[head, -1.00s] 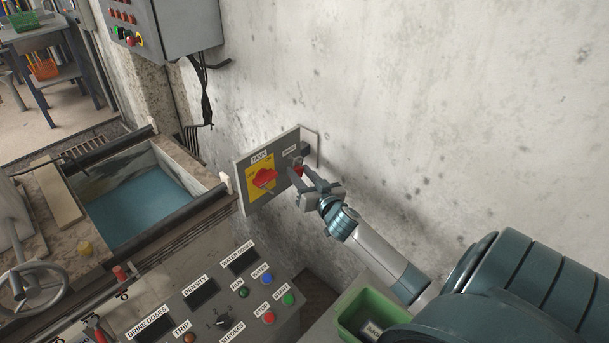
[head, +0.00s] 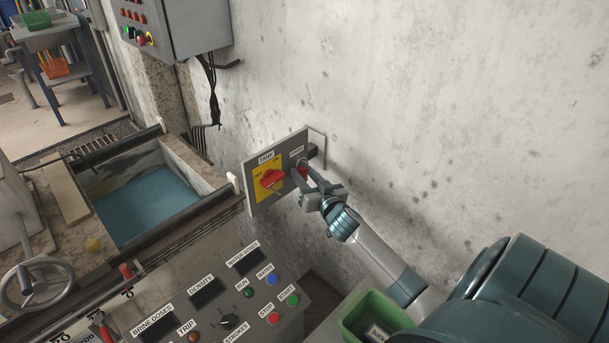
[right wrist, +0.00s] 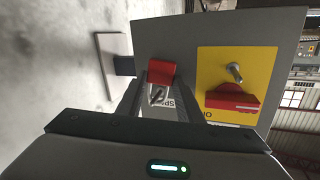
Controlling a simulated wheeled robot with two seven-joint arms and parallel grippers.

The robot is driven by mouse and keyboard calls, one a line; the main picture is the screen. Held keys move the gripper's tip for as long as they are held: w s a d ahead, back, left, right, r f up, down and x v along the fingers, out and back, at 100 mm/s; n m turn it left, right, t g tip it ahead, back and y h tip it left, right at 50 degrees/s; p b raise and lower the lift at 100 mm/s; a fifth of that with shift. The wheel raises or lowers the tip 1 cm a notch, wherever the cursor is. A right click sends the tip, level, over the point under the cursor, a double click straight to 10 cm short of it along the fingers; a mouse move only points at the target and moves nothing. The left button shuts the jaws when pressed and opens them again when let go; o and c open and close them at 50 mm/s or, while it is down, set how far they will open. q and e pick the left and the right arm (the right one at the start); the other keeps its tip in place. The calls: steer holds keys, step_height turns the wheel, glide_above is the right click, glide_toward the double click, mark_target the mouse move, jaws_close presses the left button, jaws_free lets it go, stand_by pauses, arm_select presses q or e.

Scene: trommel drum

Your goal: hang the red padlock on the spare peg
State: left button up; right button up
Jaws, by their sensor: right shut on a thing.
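The red padlock (right wrist: 161,73) is between the fingers of my right gripper (right wrist: 158,84) in the right wrist view. In the head view my right gripper (head: 303,175) is at the right part of the grey switch panel (head: 268,205), with a bit of the red padlock (head: 303,171) showing. The gripper is shut on the padlock. A small metal part shows below the red body in the wrist view, by a partly hidden "SPARE" label. I cannot tell whether it is the shackle or the peg, or whether the shackle is around the peg. My left gripper is not in view.
A red rotary switch (head: 271,179) on a yellow plate sits left of the padlock, with a metal piece on it in the wrist view. A control console (head: 215,310) and a green bin (head: 368,318) are below. The wall right of the panel is bare.

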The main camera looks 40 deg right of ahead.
steer(key=o, duration=1.2)
steer(key=shift+s, duration=0.1)
steer(key=shift+s+a, duration=0.15)
steer(key=shift+s, duration=0.35)
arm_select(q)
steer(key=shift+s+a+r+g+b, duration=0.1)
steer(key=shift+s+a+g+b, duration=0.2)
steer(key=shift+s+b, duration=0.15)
arm_select(e)
steer(key=v, duration=1.6)
